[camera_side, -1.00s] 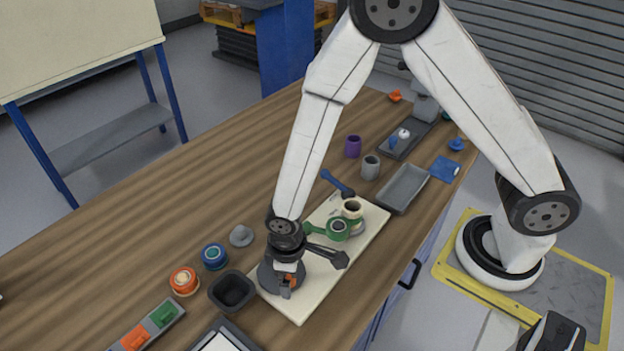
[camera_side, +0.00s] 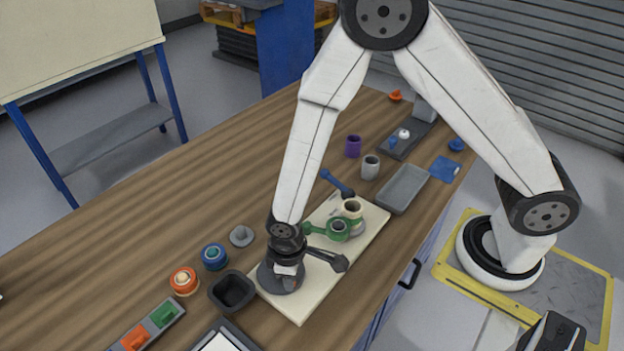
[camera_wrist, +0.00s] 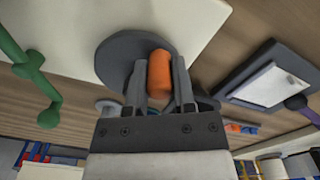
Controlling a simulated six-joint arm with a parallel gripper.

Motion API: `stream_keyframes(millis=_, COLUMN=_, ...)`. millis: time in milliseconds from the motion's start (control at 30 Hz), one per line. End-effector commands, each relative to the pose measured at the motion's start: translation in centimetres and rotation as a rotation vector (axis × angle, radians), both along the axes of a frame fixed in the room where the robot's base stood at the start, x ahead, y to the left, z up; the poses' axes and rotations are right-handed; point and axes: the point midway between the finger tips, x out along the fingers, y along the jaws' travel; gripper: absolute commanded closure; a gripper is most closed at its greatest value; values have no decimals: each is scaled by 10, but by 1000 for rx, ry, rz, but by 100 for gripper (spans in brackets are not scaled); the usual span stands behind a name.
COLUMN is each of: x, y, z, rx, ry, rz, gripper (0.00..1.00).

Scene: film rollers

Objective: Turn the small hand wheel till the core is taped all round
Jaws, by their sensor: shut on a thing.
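The hand wheel is a dark grey disc (camera_side: 267,276) at the near end of a cream board (camera_side: 301,311) in the side view. In the wrist view its disc (camera_wrist: 112,48) lies behind my fingers. An upright orange handle (camera_wrist: 159,70) stands between the fingers. My gripper (camera_wrist: 158,85) is shut on that handle; the side view shows my gripper (camera_side: 288,280) over the disc, with the handle mostly hidden. A cream core (camera_side: 351,207) stands farther along the board. Beside it is a green arm with a ring-shaped head (camera_side: 338,229). How much tape is on the core is too small to tell.
A black square bin (camera_side: 231,291) stands close left of the wheel. Blue (camera_side: 214,256) and orange (camera_side: 184,281) rolls and a grey cone (camera_side: 241,236) are nearby. A dark lever (camera_side: 328,259) reaches over the board beside my gripper. A grey tray (camera_side: 403,188) lies beyond.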

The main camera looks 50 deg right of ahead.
Motion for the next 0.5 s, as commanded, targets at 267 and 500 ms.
stream_keyframes(millis=267, x=0, y=0, z=0, rx=-1, ry=1, rz=0, gripper=96)
stream_keyframes(millis=500, x=0, y=-6, z=0, rx=0, ry=1, rz=-2, gripper=96)
